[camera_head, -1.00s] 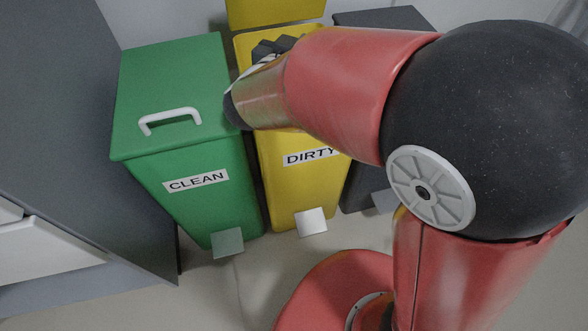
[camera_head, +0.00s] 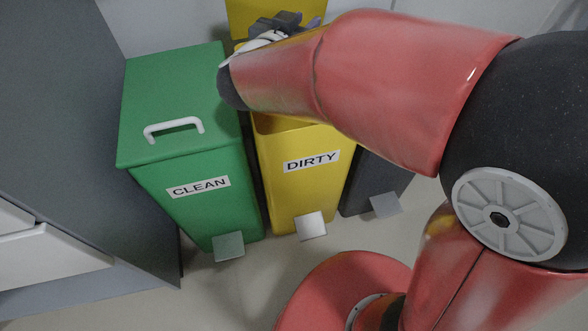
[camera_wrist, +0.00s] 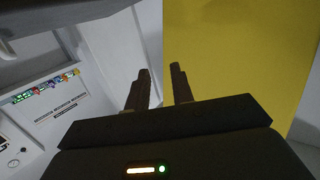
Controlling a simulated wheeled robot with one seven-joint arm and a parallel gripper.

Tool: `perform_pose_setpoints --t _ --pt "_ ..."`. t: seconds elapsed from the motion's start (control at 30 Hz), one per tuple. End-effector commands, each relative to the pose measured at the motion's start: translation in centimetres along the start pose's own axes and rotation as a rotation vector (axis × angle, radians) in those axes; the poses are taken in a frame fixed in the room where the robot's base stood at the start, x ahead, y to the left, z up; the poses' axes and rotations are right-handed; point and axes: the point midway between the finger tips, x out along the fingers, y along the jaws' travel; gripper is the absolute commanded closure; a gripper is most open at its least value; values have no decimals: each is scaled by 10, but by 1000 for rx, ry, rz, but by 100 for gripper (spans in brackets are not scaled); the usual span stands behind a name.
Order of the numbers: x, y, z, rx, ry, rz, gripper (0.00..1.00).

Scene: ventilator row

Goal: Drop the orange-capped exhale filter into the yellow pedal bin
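The yellow pedal bin (camera_head: 297,192) stands in the middle of the row with a DIRTY label on its front. Its yellow lid (camera_head: 250,14) is raised at the back, and part of the open mouth shows below my arm. In the wrist view a broad yellow surface (camera_wrist: 235,50), which looks like that lid, fills the right side. My gripper (camera_wrist: 160,69) has its two fingers apart with nothing visible between them. In the head view it is partly hidden behind my forearm, near the raised lid. The orange-capped exhale filter shows in neither view; the bin's inside is mostly hidden.
A green bin (camera_head: 185,165) labelled CLEAN, lid shut with a white handle, stands close on the left. A dark grey bin (camera_head: 372,180) stands on the right, mostly hidden by my arm. Pedals stick out in front. A grey cabinet side (camera_head: 60,110) borders the left.

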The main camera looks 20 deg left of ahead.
Motion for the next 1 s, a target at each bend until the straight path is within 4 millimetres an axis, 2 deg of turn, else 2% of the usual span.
perform_pose_setpoints --t 0.03,0.2,0.4,0.5,0.7,1.0 --pt "-2 0 -18 5 2 0 76" --pt "-7 0 -60 5 2 0 76" --pt "-12 0 -103 3 1 0 76" --pt "-14 0 -118 1 1 -1 76" --pt "-16 0 -133 1 0 0 76" --pt "-16 0 -133 -1 0 -1 76"
